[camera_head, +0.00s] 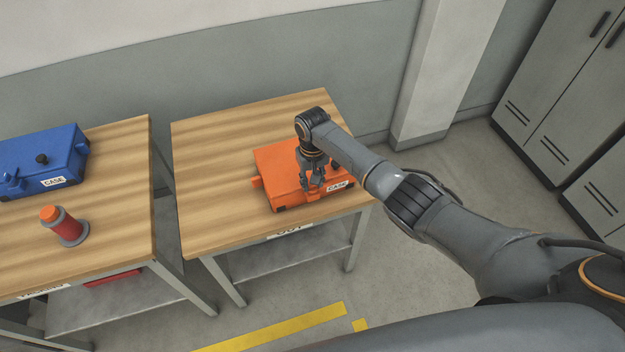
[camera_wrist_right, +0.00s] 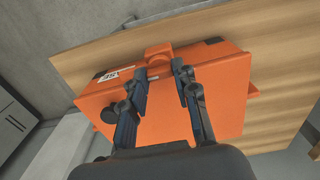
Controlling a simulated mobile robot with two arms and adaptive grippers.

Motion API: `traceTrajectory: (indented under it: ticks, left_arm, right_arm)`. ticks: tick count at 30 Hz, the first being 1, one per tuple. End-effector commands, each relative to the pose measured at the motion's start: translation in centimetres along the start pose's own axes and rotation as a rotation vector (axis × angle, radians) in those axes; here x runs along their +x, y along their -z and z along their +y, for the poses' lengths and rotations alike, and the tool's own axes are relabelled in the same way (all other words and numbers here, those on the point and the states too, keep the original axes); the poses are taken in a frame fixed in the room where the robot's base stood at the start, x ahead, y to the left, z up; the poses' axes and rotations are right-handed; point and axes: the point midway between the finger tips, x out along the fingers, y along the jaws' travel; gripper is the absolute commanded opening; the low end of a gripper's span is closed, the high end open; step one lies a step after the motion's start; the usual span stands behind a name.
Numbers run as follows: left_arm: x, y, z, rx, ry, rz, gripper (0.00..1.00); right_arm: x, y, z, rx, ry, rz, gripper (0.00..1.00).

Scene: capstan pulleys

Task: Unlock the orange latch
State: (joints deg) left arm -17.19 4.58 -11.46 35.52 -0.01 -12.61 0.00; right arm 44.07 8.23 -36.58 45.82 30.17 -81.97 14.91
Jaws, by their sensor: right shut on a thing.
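An orange case (camera_head: 280,165) with a white CASE label lies on the right-hand wooden table (camera_head: 205,200). It also fills the middle of the right wrist view (camera_wrist_right: 225,95). The orange latch (camera_wrist_right: 158,55) is a raised tab at the case's label-side edge in the wrist view. My right gripper (camera_head: 314,188) reaches down over the case's front edge. In the wrist view its two fingers (camera_wrist_right: 160,75) come together at the latch, shut on it. The fingers partly hide the latch in the head view. My left gripper is not in view.
A blue case (camera_head: 40,160) and a red cylinder on a grey base (camera_head: 65,228) stand on the left table (camera_head: 120,140). A gap separates the two tables. Grey lockers (camera_head: 560,95) stand at the right. The right-hand table's left part is clear.

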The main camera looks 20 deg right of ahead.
Motion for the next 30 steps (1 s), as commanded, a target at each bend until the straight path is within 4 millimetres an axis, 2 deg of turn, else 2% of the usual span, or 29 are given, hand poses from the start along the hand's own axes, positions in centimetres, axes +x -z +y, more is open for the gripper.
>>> traceTrajectory:
  ticks: [1,3,4,13,17,20,30]
  left_arm:
    - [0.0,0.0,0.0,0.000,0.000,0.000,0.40]
    - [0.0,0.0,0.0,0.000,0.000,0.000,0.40]
    - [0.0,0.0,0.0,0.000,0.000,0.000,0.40]
    - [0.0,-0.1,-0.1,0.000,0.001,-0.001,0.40]
    - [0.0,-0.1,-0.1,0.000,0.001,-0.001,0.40]
    - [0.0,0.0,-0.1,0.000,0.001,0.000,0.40]
    - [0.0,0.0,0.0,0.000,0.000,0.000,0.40]
  right_arm:
    - [-0.1,0.1,0.1,0.001,-0.001,0.001,0.36]
    - [-0.1,0.0,0.1,0.001,-0.001,0.001,0.50]
    - [-0.1,0.0,0.1,0.001,-0.001,0.001,0.53]
    - [-0.1,0.0,0.1,0.000,-0.001,0.000,0.53]
    - [-0.9,0.1,0.1,-0.001,0.000,0.001,0.53]
    - [-2.4,0.1,0.1,-0.002,0.000,0.004,0.53]
    - [-9.5,0.1,0.1,0.000,0.000,0.004,0.53]
